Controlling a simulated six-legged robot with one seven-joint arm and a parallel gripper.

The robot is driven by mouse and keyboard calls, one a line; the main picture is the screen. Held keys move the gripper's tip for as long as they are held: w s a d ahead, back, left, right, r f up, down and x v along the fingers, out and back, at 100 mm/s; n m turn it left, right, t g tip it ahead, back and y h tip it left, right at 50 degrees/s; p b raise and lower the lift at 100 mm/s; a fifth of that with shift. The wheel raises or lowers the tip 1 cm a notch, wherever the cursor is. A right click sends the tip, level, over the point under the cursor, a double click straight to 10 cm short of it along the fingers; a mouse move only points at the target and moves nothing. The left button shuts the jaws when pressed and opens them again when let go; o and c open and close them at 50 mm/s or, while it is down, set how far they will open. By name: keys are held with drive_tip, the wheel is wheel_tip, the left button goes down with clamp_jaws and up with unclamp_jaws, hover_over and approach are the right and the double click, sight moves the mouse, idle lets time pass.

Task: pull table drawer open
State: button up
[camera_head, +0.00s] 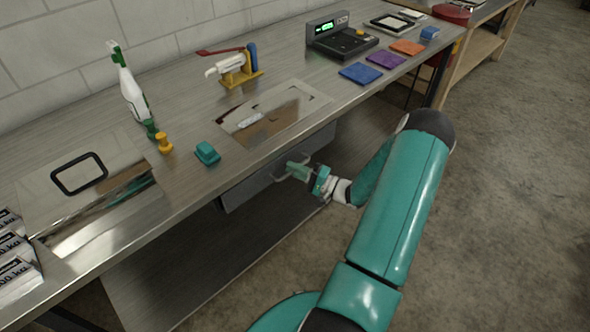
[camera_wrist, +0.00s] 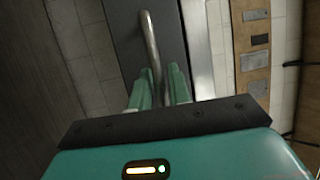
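The grey table drawer (camera_head: 240,188) hangs under the steel tabletop. Its front lies close below the table edge, and I cannot tell whether it stands slightly out. A curved metal bar handle (camera_head: 278,178) is on its front. My gripper (camera_head: 297,171) is at the handle. In the wrist view, the handle (camera_wrist: 149,38) runs down between the two green fingers of my gripper (camera_wrist: 160,85), one finger on each side. The gap beside the bar is too small to tell whether the fingers press on it. The drawer front (camera_wrist: 120,30) shows dark grey behind the handle.
The table top (camera_head: 190,160) holds a teal object (camera_head: 207,153), a yellow piece (camera_head: 164,143), a white-green bottle (camera_head: 131,92), a scale (camera_head: 340,40) and coloured pads (camera_head: 385,60). A lower shelf (camera_head: 190,265) lies under the drawer. Concrete floor (camera_head: 500,180) in front is clear.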

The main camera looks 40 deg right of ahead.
clamp_jaws()
